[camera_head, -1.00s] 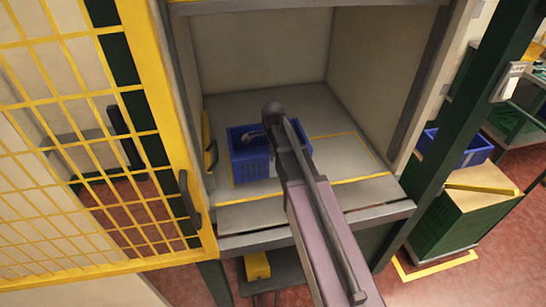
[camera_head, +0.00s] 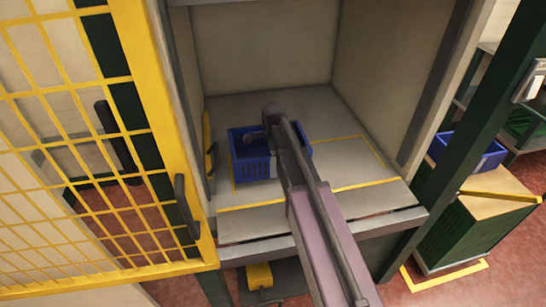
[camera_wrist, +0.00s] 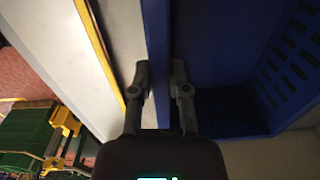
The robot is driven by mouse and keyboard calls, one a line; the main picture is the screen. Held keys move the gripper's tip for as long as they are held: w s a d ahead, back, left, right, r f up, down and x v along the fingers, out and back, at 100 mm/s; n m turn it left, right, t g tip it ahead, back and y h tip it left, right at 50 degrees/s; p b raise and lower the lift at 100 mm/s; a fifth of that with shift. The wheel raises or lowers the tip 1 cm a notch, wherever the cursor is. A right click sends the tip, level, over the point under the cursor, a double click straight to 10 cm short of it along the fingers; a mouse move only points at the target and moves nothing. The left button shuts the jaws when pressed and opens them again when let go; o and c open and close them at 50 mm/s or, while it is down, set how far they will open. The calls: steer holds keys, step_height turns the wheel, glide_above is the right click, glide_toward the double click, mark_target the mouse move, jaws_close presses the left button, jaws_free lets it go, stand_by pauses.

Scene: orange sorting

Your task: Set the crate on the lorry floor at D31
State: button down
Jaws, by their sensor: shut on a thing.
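The blue crate (camera_head: 250,170) is inside the grey bay, over the left part of a yellow outlined rectangle on the grey floor (camera_head: 225,108). It looks level; I cannot tell whether its base touches the floor. My gripper (camera_wrist: 159,75) is shut on the crate's wall, one finger on each side of the blue rim (camera_wrist: 157,30) in the wrist view. In the head view my arm hides the fingers and the crate's middle. No D31 label is readable.
Bay walls rise at the back and right (camera_head: 375,75). A yellow mesh door (camera_head: 165,130) stands open at the left. Bare floor lies right of the crate, within the yellow lines.

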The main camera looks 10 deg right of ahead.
steer(key=shift+s+f+b, duration=0.15)
steer(key=shift+f+b, duration=0.5)
steer(key=shift+f, duration=0.25)
steer(key=shift+f+b, duration=1.1)
steer(key=c, duration=0.5)
jaws_free()
step_height(320, 180, up, 9)
steer(key=p, duration=0.9)
